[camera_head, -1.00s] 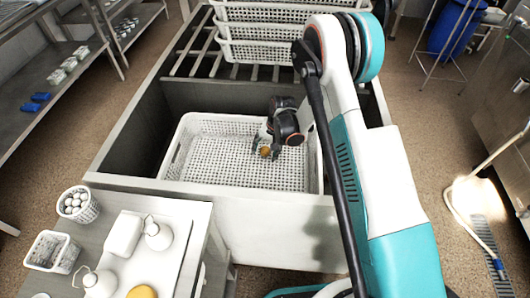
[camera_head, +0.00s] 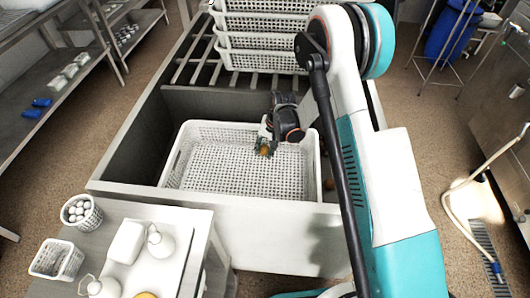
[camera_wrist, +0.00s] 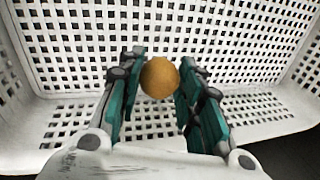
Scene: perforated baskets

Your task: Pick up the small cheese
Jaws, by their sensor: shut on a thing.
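The small cheese is a round orange-yellow ball (camera_wrist: 160,78), seen between my fingertips in the wrist view. It also shows as a small orange spot (camera_head: 264,151) in the head view. My gripper (camera_wrist: 158,88) is shut on it, with a teal finger pad on each side. In the head view my gripper (camera_head: 265,146) reaches down into the white perforated basket (camera_head: 172,160). I cannot tell whether the cheese touches the basket floor.
Several white baskets (camera_head: 262,42) are stacked behind. A small brown thing (camera_head: 329,184) lies just right of the basket. The basket floor is otherwise clear.

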